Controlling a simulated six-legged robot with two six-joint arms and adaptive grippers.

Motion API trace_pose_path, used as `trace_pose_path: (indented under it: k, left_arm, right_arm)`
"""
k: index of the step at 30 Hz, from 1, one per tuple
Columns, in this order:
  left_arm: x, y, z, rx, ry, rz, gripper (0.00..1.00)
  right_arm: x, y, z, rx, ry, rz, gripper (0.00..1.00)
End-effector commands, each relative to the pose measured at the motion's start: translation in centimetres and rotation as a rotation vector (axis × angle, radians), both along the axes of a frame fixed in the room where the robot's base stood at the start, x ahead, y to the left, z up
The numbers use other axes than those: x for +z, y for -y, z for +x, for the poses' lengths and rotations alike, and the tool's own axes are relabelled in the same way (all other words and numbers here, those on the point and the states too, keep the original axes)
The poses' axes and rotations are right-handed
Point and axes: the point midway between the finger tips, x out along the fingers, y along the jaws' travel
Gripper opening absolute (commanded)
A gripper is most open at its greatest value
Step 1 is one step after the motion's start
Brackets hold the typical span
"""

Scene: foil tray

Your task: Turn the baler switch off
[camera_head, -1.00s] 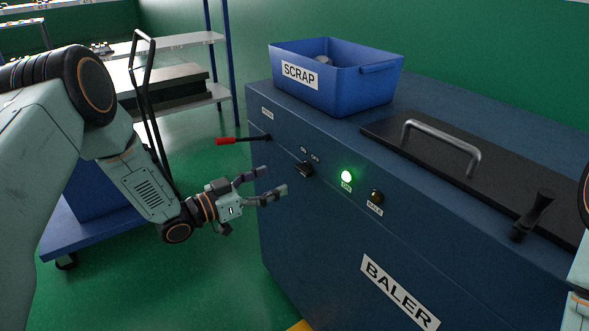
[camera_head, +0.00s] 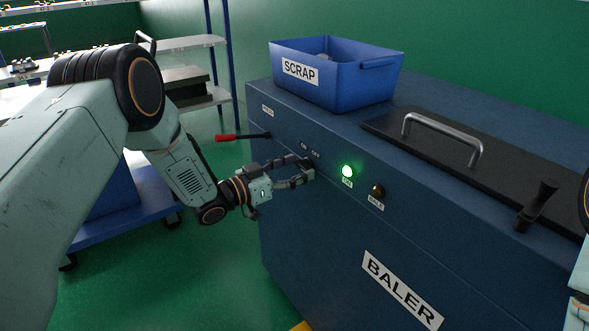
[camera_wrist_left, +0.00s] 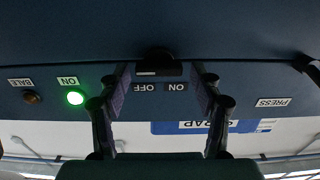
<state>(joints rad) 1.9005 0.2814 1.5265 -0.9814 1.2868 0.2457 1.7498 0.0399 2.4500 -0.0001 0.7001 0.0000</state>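The baler (camera_head: 300,225) is a dark blue cabinet with a slanted control strip. Its black switch (camera_wrist_left: 158,63) sits beside the OFF and ON labels in the left wrist view, which shows them upside down. In the head view my fingers mostly hide the switch. The green lamp (camera_head: 347,171) marked ON is lit; it also shows in the left wrist view (camera_wrist_left: 75,97). My left gripper (camera_head: 308,168) is at the panel, open, with one finger on each side of the switch. I cannot tell whether the fingers touch it. My right gripper is out of view.
A dark BALE button (camera_head: 378,191) is right of the lamp. A red-handled lever (camera_head: 226,138) sticks out left of the switch. A blue SCRAP bin (camera_head: 345,88) and a lid with a metal handle (camera_head: 443,138) are on top. A blue cart (camera_head: 125,228) stands left.

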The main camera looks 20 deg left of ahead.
Motion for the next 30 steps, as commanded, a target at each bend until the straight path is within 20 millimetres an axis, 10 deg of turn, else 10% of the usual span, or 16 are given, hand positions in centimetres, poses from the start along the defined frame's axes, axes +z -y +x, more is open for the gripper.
trace_pose_path:
  k: [15, 30]
  left_arm:
    - [-0.06, 0.02, -0.07, -0.001, -0.001, 0.001, 0.17]
    - [-0.02, 0.00, -0.01, -0.002, -0.100, -0.125, 0.17]
  right_arm:
    - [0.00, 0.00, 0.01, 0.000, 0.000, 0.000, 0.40]
    - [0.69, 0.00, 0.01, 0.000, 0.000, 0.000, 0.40]
